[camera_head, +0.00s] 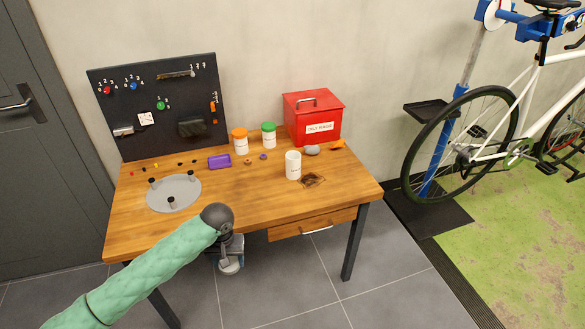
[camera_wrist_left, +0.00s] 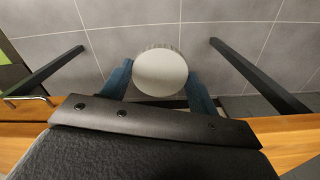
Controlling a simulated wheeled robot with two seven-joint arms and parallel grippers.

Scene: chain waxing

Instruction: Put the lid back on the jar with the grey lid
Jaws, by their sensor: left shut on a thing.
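My left gripper (camera_head: 231,250) hangs in front of the table's front edge, pointing down over the floor. It is shut on a round grey lid (camera_head: 229,267). In the left wrist view the lid (camera_wrist_left: 160,73) shows as a pale disc with a ridged rim between the blue fingers (camera_wrist_left: 160,88). A white jar (camera_head: 293,167) with no coloured lid on it stands upright on the right half of the table, well apart from the gripper. My right gripper is not in view.
On the wooden table (camera_head: 240,212) stand an orange-lidded jar (camera_head: 240,142), a green-lidded jar (camera_head: 268,137) and a red box (camera_head: 315,115). A grey lump (camera_head: 312,150) lies behind the white jar. A dark patch (camera_head: 313,181) lies beside it. A grey round plate (camera_head: 174,190) is at left.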

